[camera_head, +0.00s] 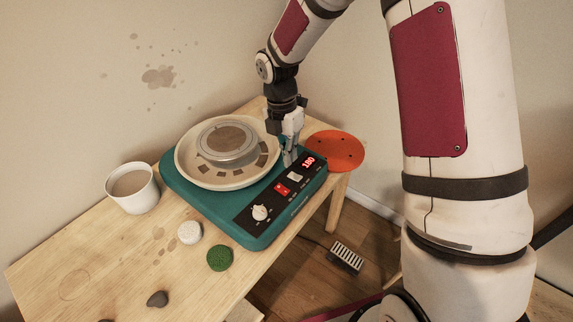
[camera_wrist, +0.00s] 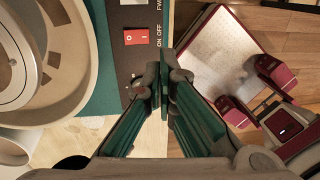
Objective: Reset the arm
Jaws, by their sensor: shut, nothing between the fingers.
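My gripper (camera_head: 288,160) points down over the right end of the teal pottery wheel (camera_head: 200,200), close to its black control panel (camera_head: 248,212). In the wrist view my gripper (camera_wrist: 163,85) has its fingertips together with nothing between them, beside the red power switch (camera_wrist: 136,37). I cannot tell whether the fingertips touch the panel. A red display (camera_head: 308,162) reads about 180. A white knob (camera_head: 260,212) is at the panel's near end.
A white bucket (camera_head: 133,187) stands left of the wheel. A white sponge (camera_head: 189,231), a green sponge (camera_head: 219,258) and a dark stone (camera_head: 157,299) lie on the wooden table (camera_head: 90,250). An orange disc (camera_head: 338,150) lies behind the wheel's right end. Walls stand close behind.

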